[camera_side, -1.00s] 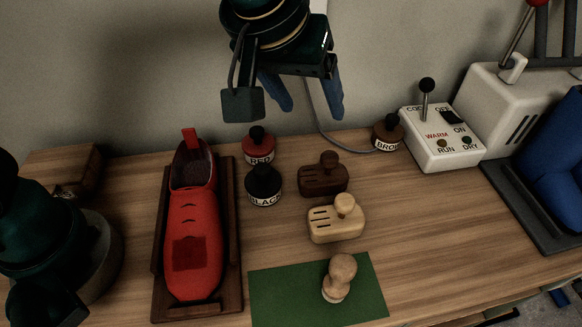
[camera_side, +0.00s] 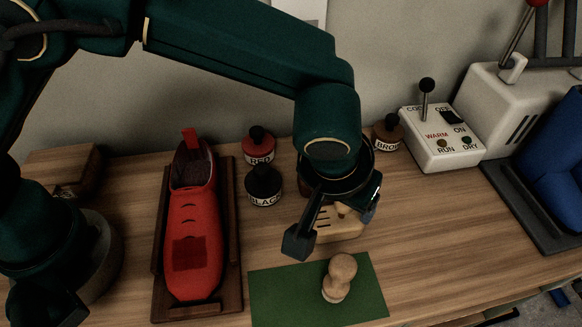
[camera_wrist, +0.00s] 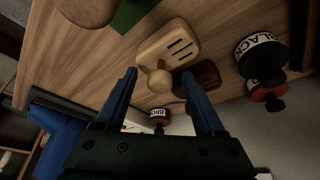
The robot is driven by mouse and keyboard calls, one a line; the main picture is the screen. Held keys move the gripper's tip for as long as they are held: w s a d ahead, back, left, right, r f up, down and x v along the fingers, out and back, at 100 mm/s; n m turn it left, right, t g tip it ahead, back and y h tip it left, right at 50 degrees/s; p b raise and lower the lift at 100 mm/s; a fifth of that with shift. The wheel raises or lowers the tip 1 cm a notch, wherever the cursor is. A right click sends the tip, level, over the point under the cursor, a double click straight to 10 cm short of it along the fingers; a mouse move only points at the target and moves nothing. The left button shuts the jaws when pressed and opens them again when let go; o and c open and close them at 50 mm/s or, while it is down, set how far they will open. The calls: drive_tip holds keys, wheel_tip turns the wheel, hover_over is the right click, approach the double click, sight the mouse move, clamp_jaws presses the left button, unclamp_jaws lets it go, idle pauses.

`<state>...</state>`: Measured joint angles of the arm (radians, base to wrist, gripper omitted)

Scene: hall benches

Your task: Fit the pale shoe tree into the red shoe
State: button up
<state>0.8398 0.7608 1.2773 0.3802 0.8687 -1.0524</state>
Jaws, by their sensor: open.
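The pale shoe tree (camera_side: 324,232) is a light wooden block with slots and a round knob, standing on the bench. In the side view my wrist hides part of it. In the wrist view its block (camera_wrist: 168,46) is clear and its knob (camera_wrist: 160,81) shows between my blue fingers. My gripper (camera_wrist: 158,74) is open above it with space on both sides of the knob; I cannot tell how high. The red shoe (camera_side: 196,240) lies in a dark wooden cradle (camera_side: 233,260) to the left, its opening towards the wall and empty-looking.
A dark shoe tree (camera_wrist: 207,80) stands close beside the pale one. Black (camera_side: 264,185), red (camera_side: 259,149) and brown (camera_side: 387,136) tins stand behind. A wooden knobbed piece (camera_side: 339,279) stands on a green mat (camera_side: 275,298) in front. A white switch box (camera_side: 440,145) is at right.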

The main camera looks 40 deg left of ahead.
clamp_jaws()
idle(1.4)
